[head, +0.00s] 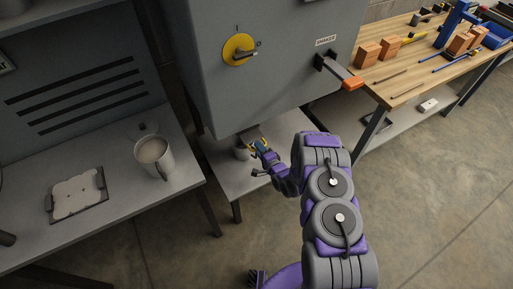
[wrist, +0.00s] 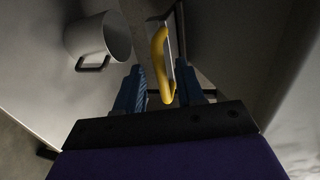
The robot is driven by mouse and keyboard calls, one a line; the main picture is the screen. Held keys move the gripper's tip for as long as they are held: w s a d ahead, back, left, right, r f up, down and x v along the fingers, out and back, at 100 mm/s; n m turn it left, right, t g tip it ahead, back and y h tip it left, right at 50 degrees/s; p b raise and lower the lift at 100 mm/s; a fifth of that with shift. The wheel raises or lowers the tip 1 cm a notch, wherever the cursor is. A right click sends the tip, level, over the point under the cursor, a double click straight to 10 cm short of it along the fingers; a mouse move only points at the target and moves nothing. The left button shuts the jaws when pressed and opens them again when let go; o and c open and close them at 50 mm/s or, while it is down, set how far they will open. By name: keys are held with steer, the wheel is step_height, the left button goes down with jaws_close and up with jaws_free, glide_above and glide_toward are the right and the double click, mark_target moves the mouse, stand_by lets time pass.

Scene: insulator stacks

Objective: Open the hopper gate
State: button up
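The hopper (head: 270,60) is a large grey cabinet tapering at its lower end. Under it, a yellow handle (wrist: 159,62) on a flat grey metal gate plate (wrist: 143,25) shows in the wrist view. My gripper (head: 262,151) is at the hopper's lower end. In the wrist view my gripper (wrist: 160,85) has its two blue fingers apart, with the yellow handle between them. A gap shows on each side of the handle. Whether either finger touches it I cannot tell. In the head view the gripper largely hides the gate.
A pale mug (wrist: 92,40) stands on the surface below the gate. Another mug (head: 152,155) and a dark-edged tray (head: 76,194) are on the left bench. A lever with an orange grip (head: 352,83) juts from the hopper's right. A wooden workbench (head: 400,85) holds blocks and tools.

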steer(key=x, duration=0.3)
steer(key=shift+a, duration=0.3)
